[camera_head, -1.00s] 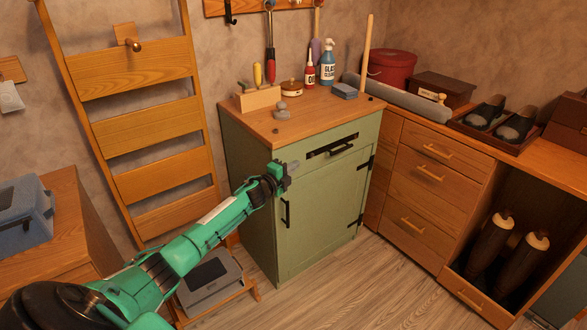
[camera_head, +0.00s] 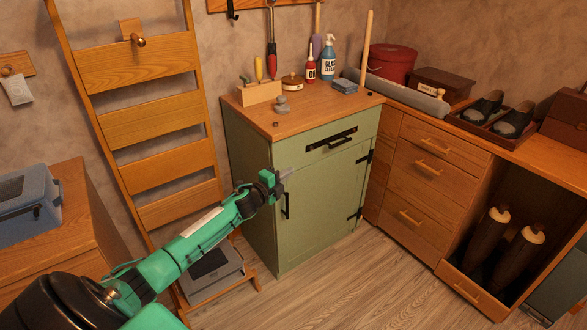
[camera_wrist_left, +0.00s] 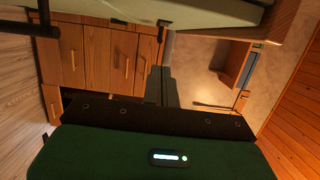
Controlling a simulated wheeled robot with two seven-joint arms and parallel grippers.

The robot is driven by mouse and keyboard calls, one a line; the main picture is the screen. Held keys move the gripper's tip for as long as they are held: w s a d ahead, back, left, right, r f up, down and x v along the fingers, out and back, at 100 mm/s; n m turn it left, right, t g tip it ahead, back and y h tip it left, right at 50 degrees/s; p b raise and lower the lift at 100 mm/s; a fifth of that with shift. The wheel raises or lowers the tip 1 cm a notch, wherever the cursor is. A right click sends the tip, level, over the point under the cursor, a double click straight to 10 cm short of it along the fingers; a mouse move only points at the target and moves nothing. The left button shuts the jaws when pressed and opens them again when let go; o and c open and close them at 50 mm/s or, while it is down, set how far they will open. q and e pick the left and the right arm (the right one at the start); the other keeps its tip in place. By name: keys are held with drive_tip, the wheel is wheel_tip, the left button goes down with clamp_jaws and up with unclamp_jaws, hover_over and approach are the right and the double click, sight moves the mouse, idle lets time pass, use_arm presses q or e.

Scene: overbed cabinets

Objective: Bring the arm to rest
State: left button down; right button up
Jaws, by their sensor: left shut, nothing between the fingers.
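My left gripper (camera_head: 284,176) is in front of the green cabinet (camera_head: 318,220), near its upper left front edge. Its fingers are shut with nothing between them. The arm reaches in from the lower left of the head view. In the left wrist view the closed fingers (camera_wrist_left: 161,86) point away from the camera, with wooden drawers (camera_wrist_left: 100,50) off to the left. The cabinet's door and its top drawer look shut. I cannot tell from the head view whether the gripper touches the cabinet front. My right gripper is not in view.
A slatted wooden ladder (camera_head: 147,125) leans at the wall behind my arm. A grey case (camera_head: 212,272) sits low beneath the arm. Floor right of the cabinet is clear.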

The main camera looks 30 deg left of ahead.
use_arm(q)
drive_tip(key=shift+s+a, duration=0.15)
drive_tip(key=shift+s, duration=0.7)
drive_tip(key=shift+s+a, duration=0.1)
drive_tip(key=shift+s, duration=0.7)
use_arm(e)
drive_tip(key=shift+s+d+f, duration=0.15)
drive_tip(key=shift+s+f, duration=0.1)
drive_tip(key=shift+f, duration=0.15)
use_arm(q)
drive_tip(key=shift+f, duration=0.1)
